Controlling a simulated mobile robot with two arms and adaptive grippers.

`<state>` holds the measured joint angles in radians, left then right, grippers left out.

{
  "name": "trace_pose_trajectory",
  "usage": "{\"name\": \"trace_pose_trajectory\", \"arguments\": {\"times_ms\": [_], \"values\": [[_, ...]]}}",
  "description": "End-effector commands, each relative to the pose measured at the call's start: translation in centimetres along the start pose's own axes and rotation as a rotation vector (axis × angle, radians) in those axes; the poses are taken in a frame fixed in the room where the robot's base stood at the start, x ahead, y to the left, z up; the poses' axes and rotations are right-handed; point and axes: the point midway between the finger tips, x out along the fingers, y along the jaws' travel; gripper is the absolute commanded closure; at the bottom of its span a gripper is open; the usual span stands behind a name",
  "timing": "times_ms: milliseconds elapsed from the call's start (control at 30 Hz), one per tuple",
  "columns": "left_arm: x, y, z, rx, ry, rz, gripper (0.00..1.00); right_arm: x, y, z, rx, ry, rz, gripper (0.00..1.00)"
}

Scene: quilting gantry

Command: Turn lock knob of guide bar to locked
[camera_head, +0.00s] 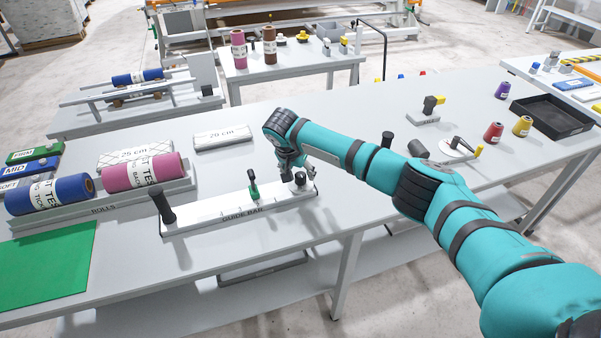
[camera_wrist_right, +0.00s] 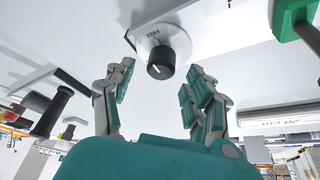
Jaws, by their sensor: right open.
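The guide bar (camera_head: 235,209) is a long white bar lying along the table, with black upright handles and a green lever (camera_head: 254,188) near its middle. The lock knob (camera_head: 300,179) is small and black, near the bar's right end. In the right wrist view the knob (camera_wrist_right: 160,63) stands on a round white dial (camera_wrist_right: 166,42) marked FREE, and a white pointer line shows on it. My right gripper (camera_head: 291,172) is at the knob; in the wrist view its open fingers (camera_wrist_right: 158,90) stand on either side, apart from the knob. My left gripper is out of view.
Blue and pink rolls (camera_head: 145,172) lie on a rack at the left, behind a green mat (camera_head: 48,265). A white block marked 20 cm (camera_head: 221,138) lies behind the bar. A lever dial (camera_head: 455,149) and a black tray (camera_head: 551,118) are at the right. The table front is clear.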

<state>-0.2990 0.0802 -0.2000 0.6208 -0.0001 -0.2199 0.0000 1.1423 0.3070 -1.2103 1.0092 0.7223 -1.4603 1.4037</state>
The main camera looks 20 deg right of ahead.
Motion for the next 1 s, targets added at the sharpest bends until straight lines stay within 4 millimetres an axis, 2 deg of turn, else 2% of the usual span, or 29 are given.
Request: {"name": "trace_pose_trajectory", "arguments": {"times_ms": [200, 567, 900, 1000], "values": [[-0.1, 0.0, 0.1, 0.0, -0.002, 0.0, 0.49, 2.3, 0.0, 0.1, 0.0, -0.002, 0.001, 0.45], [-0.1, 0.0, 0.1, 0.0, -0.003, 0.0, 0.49, 2.8, -0.1, 0.1, -0.001, -0.001, -0.001, 0.47], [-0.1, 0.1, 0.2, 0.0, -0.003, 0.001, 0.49, 2.7, -0.1, 0.1, -0.001, -0.001, -0.001, 0.91], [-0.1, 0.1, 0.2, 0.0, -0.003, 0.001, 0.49, 2.7, -0.1, 0.1, -0.001, -0.001, -0.001, 1.0]]}}
